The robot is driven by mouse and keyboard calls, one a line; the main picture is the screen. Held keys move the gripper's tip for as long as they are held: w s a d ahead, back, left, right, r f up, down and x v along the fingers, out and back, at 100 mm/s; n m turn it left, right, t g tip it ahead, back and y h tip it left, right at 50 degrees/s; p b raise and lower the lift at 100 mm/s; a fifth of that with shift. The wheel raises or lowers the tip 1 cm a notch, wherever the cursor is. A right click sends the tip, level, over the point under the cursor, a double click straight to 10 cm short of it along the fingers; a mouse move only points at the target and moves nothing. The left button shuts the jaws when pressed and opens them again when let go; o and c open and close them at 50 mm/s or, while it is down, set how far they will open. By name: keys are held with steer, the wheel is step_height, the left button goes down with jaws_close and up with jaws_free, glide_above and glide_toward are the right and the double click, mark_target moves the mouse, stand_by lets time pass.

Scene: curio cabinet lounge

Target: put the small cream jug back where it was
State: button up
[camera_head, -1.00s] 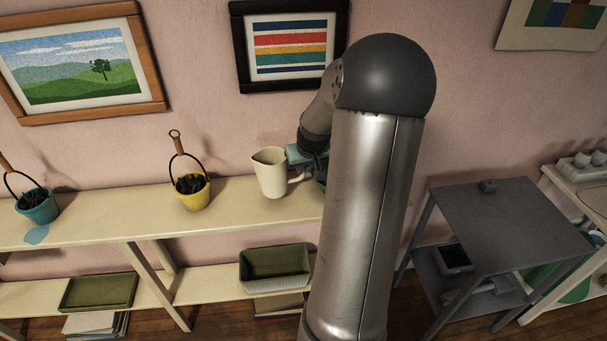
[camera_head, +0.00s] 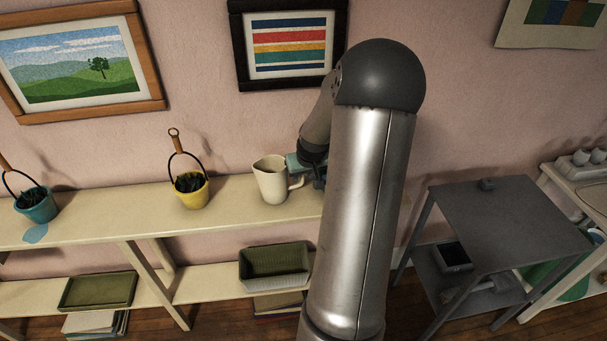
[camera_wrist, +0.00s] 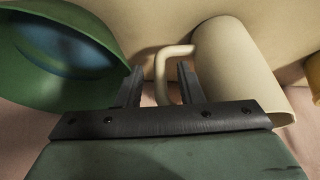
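The cream jug (camera_head: 270,182) stands upright on the upper shelf in the head view, with its handle towards my arm. In the wrist view the jug (camera_wrist: 235,70) is at the right, and its looped handle (camera_wrist: 160,75) lies between my fingers. My gripper (camera_wrist: 160,82) is open around the handle, with a gap visible on each side. In the head view my gripper is mostly hidden behind my arm, just right of the jug.
A green bowl (camera_wrist: 50,60) with a blue inside is close left of my fingers in the wrist view. On the cream shelf (camera_head: 110,215), a yellow bucket (camera_head: 190,192) stands left of the jug, and a teal bucket (camera_head: 37,205) further left. A grey side table (camera_head: 500,220) is at the right.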

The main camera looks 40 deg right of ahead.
steer(key=shift+r, duration=0.4)
steer(key=v, duration=1.2)
steer(key=s+a+n+g+y, duration=0.1)
steer(key=s+a+n+g, duration=0.15)
steer(key=a, duration=1.65)
steer(key=s+a+f+n+g, duration=0.1)
steer(key=s+a+n, duration=0.1)
steer(key=s+a, duration=1)
steer(key=shift+s+a+f+y, duration=0.25)
steer(key=shift+a+y, duration=0.15)
steer(key=shift+a, duration=0.7)
